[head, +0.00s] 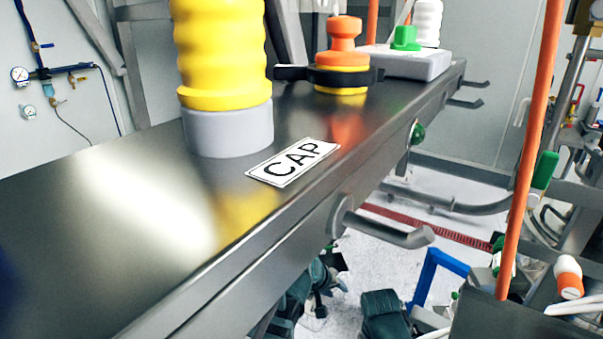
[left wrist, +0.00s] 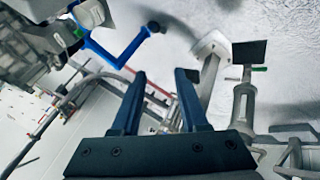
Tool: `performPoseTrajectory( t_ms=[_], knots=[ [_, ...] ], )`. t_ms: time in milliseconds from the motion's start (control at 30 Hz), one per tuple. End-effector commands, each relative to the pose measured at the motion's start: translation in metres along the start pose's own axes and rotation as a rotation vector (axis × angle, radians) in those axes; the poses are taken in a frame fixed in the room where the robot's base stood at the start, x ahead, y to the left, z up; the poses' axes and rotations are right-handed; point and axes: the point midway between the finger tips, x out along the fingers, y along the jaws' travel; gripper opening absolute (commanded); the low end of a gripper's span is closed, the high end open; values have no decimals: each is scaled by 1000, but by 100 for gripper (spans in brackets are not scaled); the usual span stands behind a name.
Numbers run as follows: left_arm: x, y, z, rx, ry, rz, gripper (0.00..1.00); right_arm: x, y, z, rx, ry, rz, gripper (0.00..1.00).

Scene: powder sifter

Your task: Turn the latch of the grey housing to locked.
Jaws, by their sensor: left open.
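My left gripper (left wrist: 160,75) shows in the left wrist view with its two dark blue fingers apart and nothing between them. Below them, in the head view, dark parts show at the lower edge, but I cannot make out fingertips there. A low grey box (head: 410,62) with a green knob (head: 405,38) stands at the far end of the steel table in the head view. I cannot tell whether it is the grey housing, and no latch is clearly readable. My right gripper is not in view.
The steel table (head: 95,240) carries a yellow ribbed part on a grey base (head: 228,128), a CAP label (head: 293,161) and an orange-and-yellow part (head: 342,62). Hooks (head: 390,233) jut from its side. An orange post (head: 530,150) and blue frame (head: 430,275) stand right.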

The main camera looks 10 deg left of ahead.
Motion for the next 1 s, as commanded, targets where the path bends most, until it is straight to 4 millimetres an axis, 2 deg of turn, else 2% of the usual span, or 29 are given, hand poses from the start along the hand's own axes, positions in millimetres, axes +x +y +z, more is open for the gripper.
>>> performPoseTrajectory(
  t_ms=[167, 267, 400, 500, 567, 700, 800, 900, 1000],
  knots=[
    [-2, 43, -55, -231, 158, 192, 44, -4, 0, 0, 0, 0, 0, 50],
    [-10, 74, -96, -431, 265, 357, 44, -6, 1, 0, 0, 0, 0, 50],
    [-34, 112, -161, -805, 412, 652, 44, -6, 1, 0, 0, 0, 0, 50],
    [-56, 121, -201, -1095, 496, 866, 44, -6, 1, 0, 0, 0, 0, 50],
    [-69, 119, -222, -1273, 539, 991, 44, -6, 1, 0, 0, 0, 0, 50],
    [-91, 96, -256, -1681, 631, 1263, 44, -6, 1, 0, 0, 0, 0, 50],
    [-97, 73, -265, -1927, 692, 1420, 44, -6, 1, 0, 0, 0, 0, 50],
    [-99, 52, -266, -2114, 750, 1537, 44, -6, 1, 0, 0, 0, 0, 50],
    [-99, 37, -263, -2237, 793, 1612, 44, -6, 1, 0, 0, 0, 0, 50]
  ],
)
